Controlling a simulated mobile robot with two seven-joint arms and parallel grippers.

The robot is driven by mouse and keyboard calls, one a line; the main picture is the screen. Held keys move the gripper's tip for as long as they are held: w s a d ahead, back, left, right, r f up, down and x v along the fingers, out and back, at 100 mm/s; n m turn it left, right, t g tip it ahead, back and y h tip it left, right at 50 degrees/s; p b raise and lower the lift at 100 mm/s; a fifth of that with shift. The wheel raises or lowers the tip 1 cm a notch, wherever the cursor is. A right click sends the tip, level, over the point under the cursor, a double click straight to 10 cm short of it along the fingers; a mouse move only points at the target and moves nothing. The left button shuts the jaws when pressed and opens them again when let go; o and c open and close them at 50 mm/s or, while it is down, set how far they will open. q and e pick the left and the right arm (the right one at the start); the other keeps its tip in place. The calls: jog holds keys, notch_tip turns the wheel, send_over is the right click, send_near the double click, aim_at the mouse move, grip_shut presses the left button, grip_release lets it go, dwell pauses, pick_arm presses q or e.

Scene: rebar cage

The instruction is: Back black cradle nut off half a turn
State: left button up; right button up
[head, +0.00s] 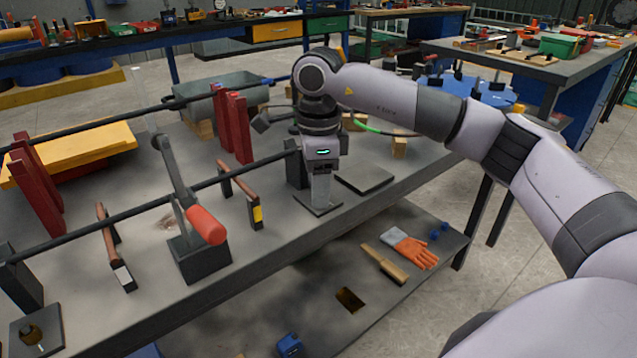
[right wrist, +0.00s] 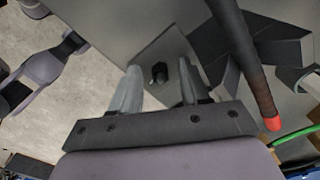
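The black cradle nut (right wrist: 158,73) shows in the right wrist view on a grey plate (right wrist: 150,52). My right gripper (right wrist: 159,68) has its two fingers apart, one on each side of the nut as seen from the wrist; I cannot tell whether they touch it. In the head view my right gripper (head: 320,198) points down close over the plate (head: 333,208) at the bench's front edge, beside a dark cradle block (head: 296,168). There the nut is hidden by the gripper. My left gripper is not in view.
A long dark bar (head: 130,211) runs across the bench (head: 215,285) beside the gripper. A lever clamp with a red handle (head: 206,225) stands left. Red uprights (head: 238,128) stand behind. A dark flat plate (head: 365,179) lies right.

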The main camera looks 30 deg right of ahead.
jog(key=shift+r, duration=0.3)
notch_tip(320, 180, up, 6)
jog(key=shift+r+p, duration=0.25)
jog(key=shift+p, duration=0.4)
jog(key=shift+s, duration=0.1)
